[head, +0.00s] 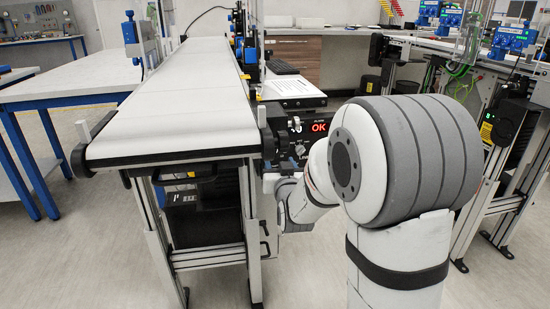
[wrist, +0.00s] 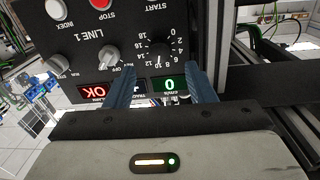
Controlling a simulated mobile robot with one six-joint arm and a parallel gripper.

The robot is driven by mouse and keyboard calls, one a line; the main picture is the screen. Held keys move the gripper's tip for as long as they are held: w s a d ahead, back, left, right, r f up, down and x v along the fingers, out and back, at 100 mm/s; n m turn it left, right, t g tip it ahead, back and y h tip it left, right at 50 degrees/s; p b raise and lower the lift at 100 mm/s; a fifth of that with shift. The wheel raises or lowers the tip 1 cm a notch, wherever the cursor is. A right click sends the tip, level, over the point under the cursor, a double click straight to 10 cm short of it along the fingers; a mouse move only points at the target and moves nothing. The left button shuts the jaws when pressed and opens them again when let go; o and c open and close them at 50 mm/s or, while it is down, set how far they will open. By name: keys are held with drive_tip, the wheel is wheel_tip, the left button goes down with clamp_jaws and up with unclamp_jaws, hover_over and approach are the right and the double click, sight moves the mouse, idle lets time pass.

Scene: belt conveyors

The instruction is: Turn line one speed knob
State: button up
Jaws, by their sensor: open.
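The line 1 control panel (wrist: 125,20) fills the upper part of the wrist view, seen upside down. The speed knob (wrist: 157,47) is dark, ringed by a white number scale. My gripper (wrist: 160,70) is open, with one blue finger left and one right of the knob's column in the picture. Whether the fingers touch the knob or panel I cannot tell. A green display (wrist: 169,86) reads 0 cm/s. In the head view the panel (head: 308,130) is at the conveyor's right side, and my arm hides part of it and the gripper.
A REV/OFF selector knob (wrist: 109,53) is close left of the speed knob. Another knob (wrist: 59,63), a red STOP button (wrist: 101,4) and a red display (wrist: 94,91) are on the panel. The white belt conveyor (head: 180,90) stands left of my arm.

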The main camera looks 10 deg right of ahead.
sight(276, 153)
drive_tip(key=w, duration=0.5)
drive_tip(key=shift+d+b, duration=0.1)
drive_tip(key=shift+b, duration=0.25)
drive_tip(key=shift+s, duration=0.1)
drive_tip(key=c, duration=0.9)
drive_tip(key=shift+a, duration=0.3)
drive_tip(key=shift+c, duration=0.4)
drive_tip(key=shift+d, duration=0.2)
drive_tip(key=shift+f+n+b, duration=0.15)
drive_tip(key=shift+n+b, duration=2)
drive_tip(key=shift+n, duration=0.75)
